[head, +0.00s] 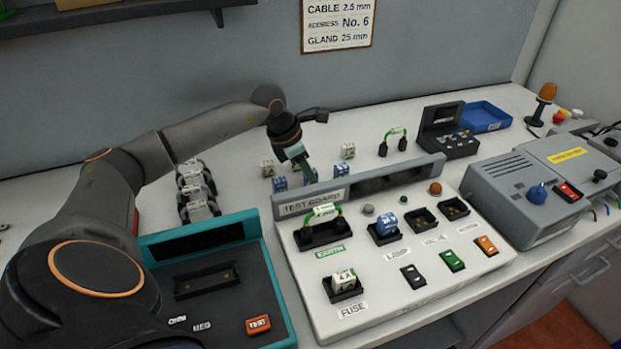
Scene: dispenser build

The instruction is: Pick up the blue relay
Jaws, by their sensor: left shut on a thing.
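My left gripper (304,166) points down behind the test board's raised back panel. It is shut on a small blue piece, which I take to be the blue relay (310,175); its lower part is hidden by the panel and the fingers. Similar blue pieces stand on the bench on either side of the gripper, one to its left (280,184) and one to its right (341,169). Another blue piece (387,222) sits in a socket on the test board (385,275). My right gripper is not in view.
White pieces (348,151) stand close behind the gripper. A teal-edged tester (215,290) lies at front left, with a rack (196,190) behind it. A grey box (525,190), black case (447,130) and blue tray (486,116) are to the right.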

